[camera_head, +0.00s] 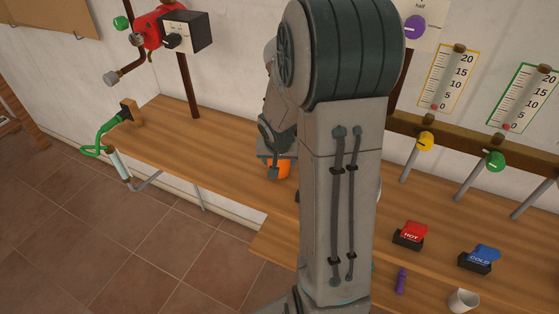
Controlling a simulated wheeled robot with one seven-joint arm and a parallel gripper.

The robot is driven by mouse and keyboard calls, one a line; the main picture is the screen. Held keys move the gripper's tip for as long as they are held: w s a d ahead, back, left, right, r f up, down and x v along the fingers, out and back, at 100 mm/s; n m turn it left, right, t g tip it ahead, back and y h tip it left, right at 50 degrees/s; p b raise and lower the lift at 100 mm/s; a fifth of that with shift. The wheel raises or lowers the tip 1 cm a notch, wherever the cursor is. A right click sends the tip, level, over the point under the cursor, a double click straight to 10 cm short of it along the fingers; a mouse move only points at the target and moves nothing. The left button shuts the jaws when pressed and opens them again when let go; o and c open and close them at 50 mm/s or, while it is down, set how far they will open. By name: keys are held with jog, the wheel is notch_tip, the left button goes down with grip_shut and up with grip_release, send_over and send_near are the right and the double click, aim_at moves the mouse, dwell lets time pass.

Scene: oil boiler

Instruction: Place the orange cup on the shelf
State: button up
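The orange cup (280,170) shows just left of my upright arm link, directly below my gripper (272,170). My arm hides its right side. One grey finger lies against or in front of the cup's left side; the other finger is hidden. I cannot tell whether the fingers grip the cup, or whether it touches the wood below. A long wooden shelf (215,150) runs along the wall behind and under the cup in the picture. Its left part is bare.
A green nozzle (95,150) hangs at the shelf's left end. A red device (150,30) is on the wall above. Right of my arm are a red HOT block (411,232), a blue COLD block (484,255), a purple object (401,281), a white cup (463,301) and levers with yellow (425,141) and green knobs (495,161).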

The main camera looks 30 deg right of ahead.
jog(key=shift+w+d+f, duration=0.1)
jog(key=shift+d+f, duration=0.05)
jog(key=shift+f, duration=0.2)
jog(key=shift+f, duration=0.25)
jog(key=o, duration=1)
jog(key=shift+r, duration=0.15)
jog(key=shift+c, duration=0.2)
